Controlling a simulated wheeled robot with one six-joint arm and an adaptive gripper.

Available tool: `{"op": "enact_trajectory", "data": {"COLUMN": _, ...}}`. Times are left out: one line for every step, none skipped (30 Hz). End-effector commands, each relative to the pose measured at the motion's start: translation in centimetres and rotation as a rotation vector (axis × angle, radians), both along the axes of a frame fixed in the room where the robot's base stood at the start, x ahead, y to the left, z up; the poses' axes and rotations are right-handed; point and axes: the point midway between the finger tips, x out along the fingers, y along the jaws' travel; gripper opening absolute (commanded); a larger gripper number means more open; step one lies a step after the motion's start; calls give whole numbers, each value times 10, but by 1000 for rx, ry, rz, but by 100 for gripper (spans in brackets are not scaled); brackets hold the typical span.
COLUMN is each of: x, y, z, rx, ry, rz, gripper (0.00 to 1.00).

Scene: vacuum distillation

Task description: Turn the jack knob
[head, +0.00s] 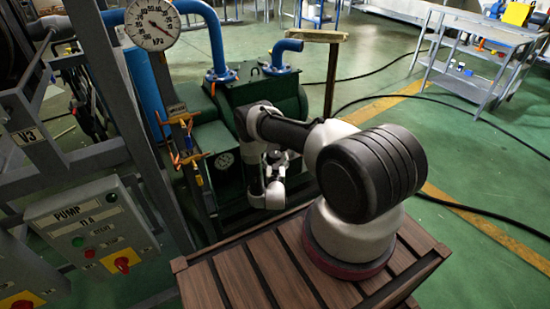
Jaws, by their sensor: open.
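No knob that I can identify for certain as the jack knob shows in the head view. My gripper (275,160) is small and partly hidden by my own arm links, in front of the green machine. It is open, and I see nothing held in it. A grey control box (92,228) marked PUMP stands at the lower left. It carries a red rotary knob (122,264) on a yellow plate, plus a green and a red button. My gripper is apart from this box, to its right.
A dial gauge (152,24) hangs at the upper left above thin pipes with orange-handled valves (185,158). Blue pipes (216,45) join the green machine (266,95). A wooden post (331,75) stands behind. Grey metal frames crowd the left. Green floor (470,180) with black cables lies open at right.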

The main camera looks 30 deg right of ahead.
Motion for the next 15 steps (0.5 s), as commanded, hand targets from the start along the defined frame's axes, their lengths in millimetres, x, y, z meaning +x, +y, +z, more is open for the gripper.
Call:
{"op": "enact_trajectory", "data": {"x": 5, "y": -3, "z": 0, "rx": 0, "ry": -1, "rz": 0, "gripper": 76}}
{"op": "enact_trajectory", "data": {"x": 8, "y": -4, "z": 0, "rx": 0, "ry": 0, "rz": 0, "gripper": 76}}
{"op": "enact_trajectory", "data": {"x": 11, "y": -5, "z": 0, "rx": 0, "ry": 0, "rz": 1, "gripper": 76}}
{"op": "enact_trajectory", "data": {"x": 12, "y": -6, "z": 0, "rx": 0, "ry": 0, "rz": 1, "gripper": 76}}
{"op": "enact_trajectory", "data": {"x": 14, "y": -7, "z": 0, "rx": 0, "ry": 0, "rz": 1, "gripper": 76}}
{"op": "enact_trajectory", "data": {"x": 15, "y": -7, "z": 0, "rx": 0, "ry": 1, "rz": 1, "gripper": 76}}
{"op": "enact_trajectory", "data": {"x": 15, "y": -8, "z": 0, "rx": 0, "ry": 1, "rz": 1, "gripper": 76}}
{"op": "enact_trajectory", "data": {"x": 15, "y": -8, "z": 0, "rx": 0, "ry": 1, "rz": 1, "gripper": 76}}
{"op": "enact_trajectory", "data": {"x": 15, "y": -8, "z": 0, "rx": 0, "ry": 2, "rz": 1, "gripper": 76}}
{"op": "enact_trajectory", "data": {"x": 15, "y": -8, "z": 0, "rx": 0, "ry": 2, "rz": 2, "gripper": 76}}
{"op": "enact_trajectory", "data": {"x": 15, "y": -8, "z": 0, "rx": 0, "ry": 2, "rz": 2, "gripper": 76}}
{"op": "enact_trajectory", "data": {"x": 15, "y": -8, "z": 0, "rx": 0, "ry": 2, "rz": 2, "gripper": 76}}
{"op": "enact_trajectory", "data": {"x": 15, "y": -7, "z": 0, "rx": 0, "ry": 2, "rz": 2, "gripper": 76}}
{"op": "enact_trajectory", "data": {"x": 15, "y": -7, "z": 0, "rx": 0, "ry": 2, "rz": 2, "gripper": 70}}
{"op": "enact_trajectory", "data": {"x": 15, "y": -7, "z": 0, "rx": 0, "ry": 2, "rz": 2, "gripper": 63}}
